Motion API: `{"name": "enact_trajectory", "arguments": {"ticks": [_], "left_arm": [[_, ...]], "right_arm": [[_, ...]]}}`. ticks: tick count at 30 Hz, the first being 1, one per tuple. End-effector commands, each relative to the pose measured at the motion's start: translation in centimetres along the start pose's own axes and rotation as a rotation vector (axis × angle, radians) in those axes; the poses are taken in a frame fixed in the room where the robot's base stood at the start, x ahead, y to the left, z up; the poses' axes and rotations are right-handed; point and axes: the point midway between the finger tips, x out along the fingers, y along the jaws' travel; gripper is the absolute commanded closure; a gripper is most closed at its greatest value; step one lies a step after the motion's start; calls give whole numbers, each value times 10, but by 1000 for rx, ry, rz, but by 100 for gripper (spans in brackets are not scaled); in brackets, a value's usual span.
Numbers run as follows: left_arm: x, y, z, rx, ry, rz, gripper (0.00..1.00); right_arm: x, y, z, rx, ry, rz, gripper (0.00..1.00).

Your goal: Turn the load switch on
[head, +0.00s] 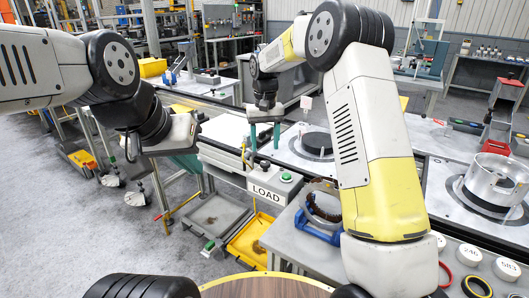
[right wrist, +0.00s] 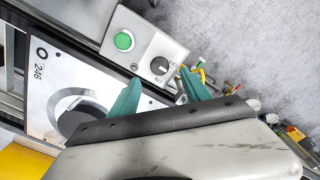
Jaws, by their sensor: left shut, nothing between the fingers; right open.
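The load switch is a black rotary knob (right wrist: 159,66) with ON and OFF lettering beside it, on a grey control box (right wrist: 140,30) with a green button (right wrist: 124,41). In the head view the box, with its LOAD sign (head: 266,193) and green button (head: 286,177), stands at the middle. The knob's exact setting is too small to read. My right gripper (head: 265,148) is open and empty above the knob end of the box; its teal fingers (right wrist: 161,76) point toward the knob, apart on either side. My left gripper (head: 188,161) is shut and empty, left of the box.
A pallet with a dark disc (head: 318,143) lies behind the box, and a metal clutch housing (head: 493,182) sits on a pallet at the right. A ring part in a blue holder (head: 320,236) stands close in front. Grey and yellow bins (head: 255,240) sit below.

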Motion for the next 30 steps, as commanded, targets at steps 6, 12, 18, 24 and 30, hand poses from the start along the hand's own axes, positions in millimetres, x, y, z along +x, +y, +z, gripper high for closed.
{"name": "enact_trajectory", "arguments": {"ticks": [6, 12, 18, 24, 30], "left_arm": [[0, 0, 0, 0, 0, 0, 100], [0, 0, 0, 0, 0, 0, 100], [0, 0, 0, 0, 0, 0, 100], [0, 0, 0, 0, 0, 0, 100], [0, 0, 0, 0, 0, 0, 100]], "right_arm": [[36, 1, 1, 1, -3, 0, 44], [60, 1, 1, 2, 0, -1, 44], [67, 1, 0, 2, 1, -1, 44], [67, 1, 0, 1, 1, -1, 50], [66, 1, 0, 1, 2, -1, 89]]}}
